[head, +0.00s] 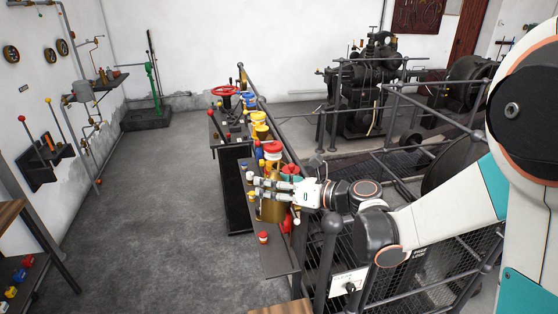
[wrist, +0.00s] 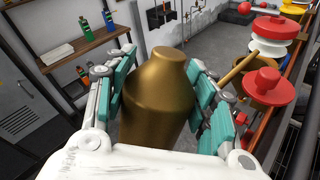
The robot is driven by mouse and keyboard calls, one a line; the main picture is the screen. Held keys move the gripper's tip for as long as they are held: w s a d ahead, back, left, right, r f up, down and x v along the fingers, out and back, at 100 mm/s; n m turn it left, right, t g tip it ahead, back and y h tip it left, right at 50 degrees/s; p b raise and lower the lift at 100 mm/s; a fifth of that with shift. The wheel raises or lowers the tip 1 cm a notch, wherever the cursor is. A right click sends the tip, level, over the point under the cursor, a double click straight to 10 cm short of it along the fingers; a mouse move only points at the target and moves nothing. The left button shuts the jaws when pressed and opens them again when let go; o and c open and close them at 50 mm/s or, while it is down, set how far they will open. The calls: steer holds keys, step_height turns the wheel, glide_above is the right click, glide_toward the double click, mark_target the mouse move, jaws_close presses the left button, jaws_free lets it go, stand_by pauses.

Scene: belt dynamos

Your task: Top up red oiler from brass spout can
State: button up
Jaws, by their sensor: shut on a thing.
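The brass can (wrist: 158,95) stands between the teal pads of my gripper (wrist: 160,92) in the wrist view. My gripper is shut on its body. Its thin brass spout (wrist: 238,68) slants up to the right, past the right finger. In the head view the brass can (head: 271,210) shows just below my gripper (head: 264,190), over the narrow shelf. Just right of the spout is a red-topped oiler (wrist: 268,82), with brass colour below its red part. A second red-topped oiler (wrist: 275,27) with a white band stands farther back. I cannot tell which is the task's red oiler.
The narrow dark shelf (head: 283,262) runs along a metal railing (head: 327,255). Yellow-topped oilers (head: 258,122) stand farther along it, and a small red-and-white pot (head: 263,237) stands nearer. A red handwheel (head: 225,91) is beyond. The floor (head: 160,200) at left is clear.

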mark_target(277, 172)
steer(key=shift+r, duration=0.2)
steer(key=shift+r+p, duration=0.25)
steer(key=shift+p, duration=0.15)
steer(key=shift+r+m, duration=0.2)
steer(key=shift+m, duration=0.1)
stand_by(1.2)
steer(key=shift+w+r+p, duration=0.1)
steer(key=shift+r+p, duration=0.15)
steer(key=shift+p, duration=0.2)
steer(key=shift+r+m+g+h, duration=0.2)
steer(key=shift+m+g+h, duration=0.1)
steer(key=shift+g, duration=0.1)
stand_by(1.1)
steer(key=shift+w+r+p, duration=0.1)
steer(key=shift+r+p, duration=0.15)
steer(key=shift+p, duration=0.15)
steer(key=shift+r, duration=0.1)
stand_by(1.4)
steer(key=shift+w+r+m+p, duration=0.1)
steer(key=shift+r+m+p, duration=0.25)
steer(key=shift+m+p, duration=0.05)
